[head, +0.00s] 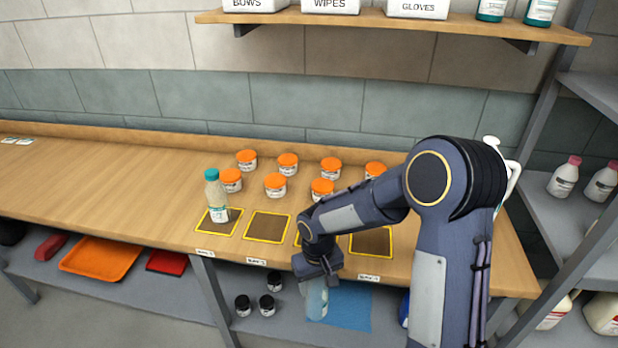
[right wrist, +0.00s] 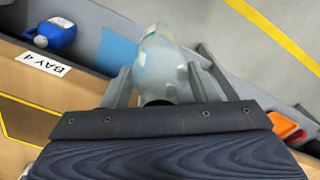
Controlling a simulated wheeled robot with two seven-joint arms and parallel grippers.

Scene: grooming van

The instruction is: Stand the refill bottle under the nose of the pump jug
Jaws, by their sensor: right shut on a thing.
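The refill bottle (head: 316,300), pale and translucent, is held in my right gripper (head: 318,270). It hangs just off the bench's front edge, below the top. In the right wrist view the bottle (right wrist: 165,62) sits between both fingers (right wrist: 158,82); its cap end is hidden by the gripper. The pump jug (head: 510,185) is white with a white pump head (head: 491,141) and stands at the bench's right end. My right arm hides most of it, including whatever is under its nose. A similar bottle with a teal cap (head: 214,192) stands on the leftmost mat. My left gripper is not in view.
Several orange-lidded jars (head: 275,185) stand along the bench (head: 110,190). Yellow-edged mats (head: 268,226) line its front. The lower shelf holds a blue sheet (head: 350,305), an orange tray (head: 100,258), dark jars (head: 267,305) and a blue jug (right wrist: 55,32). A rack (head: 545,205) stands at right.

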